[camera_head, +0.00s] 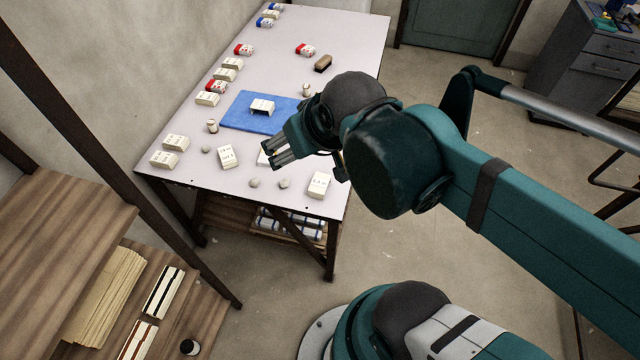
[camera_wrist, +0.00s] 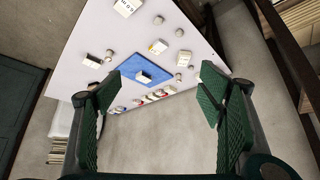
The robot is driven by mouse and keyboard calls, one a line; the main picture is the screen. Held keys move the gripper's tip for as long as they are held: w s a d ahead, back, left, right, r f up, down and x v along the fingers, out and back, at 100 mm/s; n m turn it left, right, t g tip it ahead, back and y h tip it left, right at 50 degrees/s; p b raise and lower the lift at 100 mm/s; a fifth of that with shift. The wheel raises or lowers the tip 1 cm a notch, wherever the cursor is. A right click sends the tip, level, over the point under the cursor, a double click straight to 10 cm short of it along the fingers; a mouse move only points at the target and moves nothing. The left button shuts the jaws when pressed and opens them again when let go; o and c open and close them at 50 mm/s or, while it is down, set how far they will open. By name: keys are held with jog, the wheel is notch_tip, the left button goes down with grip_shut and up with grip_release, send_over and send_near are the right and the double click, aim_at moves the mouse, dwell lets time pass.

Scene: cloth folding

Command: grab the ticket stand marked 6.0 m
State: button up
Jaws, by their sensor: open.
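Several cream ticket stands with dark print lie on the table; the print is too small for me to tell which reads 6.0 m. In the head view one stand (camera_head: 263,105) is on the blue mat, one (camera_head: 225,157) is in front of it, one (camera_head: 320,184) is near the front right corner, and two (camera_head: 176,142) (camera_head: 164,159) are at the left. Another light piece is partly hidden behind my gripper (camera_head: 279,150). My gripper is open and empty above the table's front part. The wrist view shows its spread fingers (camera_wrist: 160,98) with stands (camera_wrist: 158,46) (camera_wrist: 126,7) beyond.
The blue mat (camera_head: 239,119) lies mid-table. Small grey pebbles (camera_head: 254,183) and short cylinders (camera_head: 212,126) stand among the stands. A wooden shelf (camera_head: 60,222) is at lower left.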

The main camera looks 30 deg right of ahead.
jog(key=shift+w+f, duration=0.1)
jog(key=m+g+b, duration=0.2)
jog(key=m+g, duration=0.5)
jog(key=m, duration=1.9)
send_over(320, 182)
jog(key=f, duration=2.4)
jog(key=shift+a+f, duration=0.1)
jog(key=shift+a, duration=0.2)
jog(key=shift+d+f+m, duration=0.25)
jog(key=shift+f+m, duration=0.55)
jog(key=shift+m, duration=0.1)
jog(key=shift+f+b, duration=0.4)
jog(key=shift+f, duration=0.9)
